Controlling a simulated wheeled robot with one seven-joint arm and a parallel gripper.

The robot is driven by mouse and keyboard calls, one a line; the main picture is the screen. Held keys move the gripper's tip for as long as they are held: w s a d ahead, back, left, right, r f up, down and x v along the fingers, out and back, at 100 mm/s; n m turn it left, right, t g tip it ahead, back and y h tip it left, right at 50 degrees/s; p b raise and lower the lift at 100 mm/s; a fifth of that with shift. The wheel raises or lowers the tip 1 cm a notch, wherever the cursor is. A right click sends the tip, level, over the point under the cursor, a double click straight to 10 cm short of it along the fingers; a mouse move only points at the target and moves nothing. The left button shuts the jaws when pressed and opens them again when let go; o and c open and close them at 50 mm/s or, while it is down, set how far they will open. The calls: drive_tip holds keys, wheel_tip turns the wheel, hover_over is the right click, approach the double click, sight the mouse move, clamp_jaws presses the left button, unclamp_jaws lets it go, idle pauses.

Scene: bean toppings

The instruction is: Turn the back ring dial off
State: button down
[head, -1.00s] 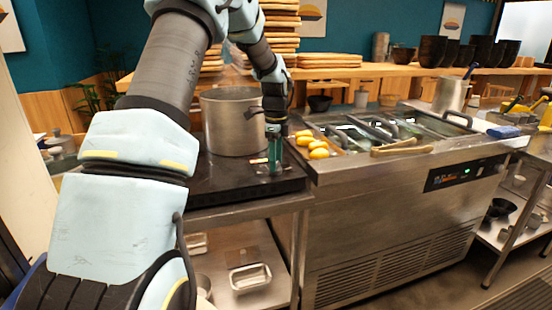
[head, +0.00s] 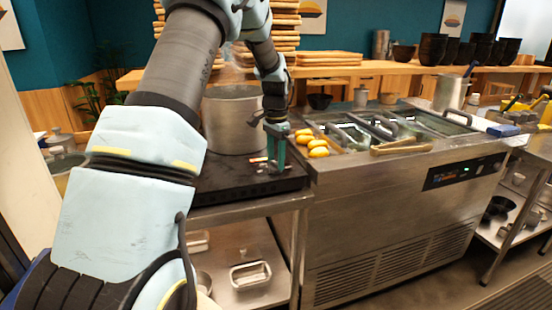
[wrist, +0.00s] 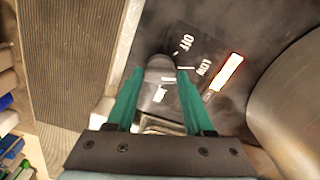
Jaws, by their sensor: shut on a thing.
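A grey dial (wrist: 160,68) sits on the dark cooktop panel, with white OFF and LOW labels beside it in the wrist view. My gripper (wrist: 160,75) has its two green fingertips on either side of this dial and is shut on it. In the head view my gripper (head: 276,165) points down at the right front part of the black cooktop (head: 235,190). The dial itself is too small and covered to make out there. I cannot tell from these views whether it is the back ring dial. A bright orange-white strip (wrist: 228,72) glows beside the labels.
A large steel pot (head: 230,125) stands on the cooktop just behind and left of my gripper. A steel topping counter (head: 390,215) adjoins on the right, with yellow items (head: 317,148) and tongs (head: 400,149) on top.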

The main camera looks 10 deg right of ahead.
sight(276, 163)
drive_tip(key=n, duration=0.5)
drive_tip(key=shift+n, duration=0.3)
drive_tip(key=shift+n+p, duration=0.35)
drive_tip(key=shift+n, duration=1.75)
drive_tip(key=shift+c, duration=1.4)
unclamp_jaws()
drive_tip(key=shift+r, duration=0.1)
wheel_tip(276, 163, up, 11)
drive_tip(key=b, duration=0.2)
drive_tip(key=shift+f, duration=0.2)
